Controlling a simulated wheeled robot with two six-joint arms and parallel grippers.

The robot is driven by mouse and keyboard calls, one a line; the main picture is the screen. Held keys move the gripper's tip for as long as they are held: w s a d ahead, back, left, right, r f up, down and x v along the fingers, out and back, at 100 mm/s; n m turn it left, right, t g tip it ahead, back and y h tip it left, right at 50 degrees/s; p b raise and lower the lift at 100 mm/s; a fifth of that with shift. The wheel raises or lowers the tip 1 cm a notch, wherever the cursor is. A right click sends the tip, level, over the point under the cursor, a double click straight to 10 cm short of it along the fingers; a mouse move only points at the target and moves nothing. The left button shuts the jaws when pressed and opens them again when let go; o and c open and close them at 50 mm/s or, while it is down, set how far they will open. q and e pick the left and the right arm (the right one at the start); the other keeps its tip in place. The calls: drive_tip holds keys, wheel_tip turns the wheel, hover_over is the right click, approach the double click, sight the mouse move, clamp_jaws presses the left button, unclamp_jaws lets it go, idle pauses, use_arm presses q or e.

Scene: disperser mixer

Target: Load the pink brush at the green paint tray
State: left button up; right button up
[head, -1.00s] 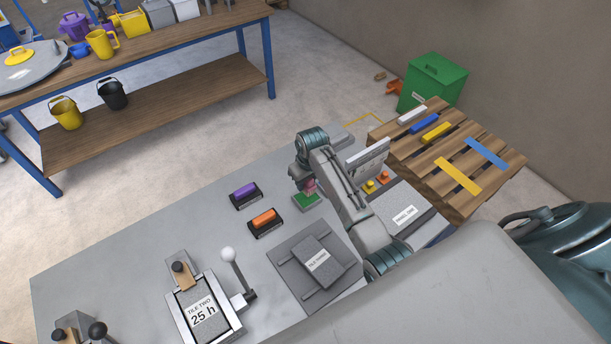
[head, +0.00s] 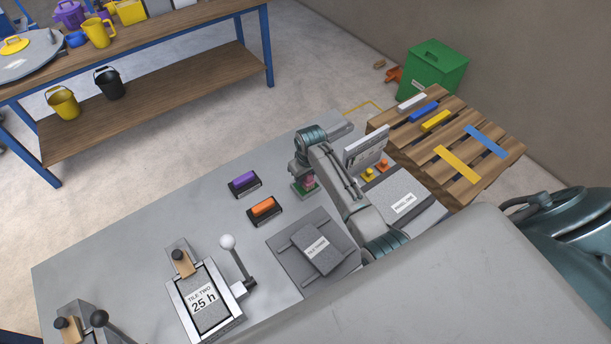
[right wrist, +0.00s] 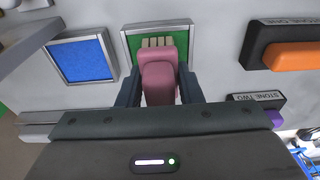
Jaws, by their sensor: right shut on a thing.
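My right gripper (right wrist: 159,88) is shut on the pink brush (right wrist: 160,75), with one finger on each side of its block. The pale bristle end of the brush is over the green paint tray (right wrist: 184,42), inside its grey frame in the right wrist view. I cannot tell whether the bristles touch the green surface. In the head view the pink brush (head: 309,182) shows as a small patch under the right wrist, and the green tray (head: 306,192) is mostly hidden. My left gripper is not in view.
A blue tray (right wrist: 83,60) lies beside the green one. An orange brush (head: 263,207) and a purple brush (head: 243,180) rest in dark holders to the left. A grey tile fixture (head: 315,248) lies nearer. An upright board (head: 366,150) stands to the right.

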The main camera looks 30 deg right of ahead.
drive_tip(key=shift+f, duration=0.45)
idle(0.6)
drive_tip(key=shift+f, duration=0.1)
idle(1.4)
drive_tip(key=shift+r, duration=3.55)
drive_tip(key=shift+f, duration=0.1)
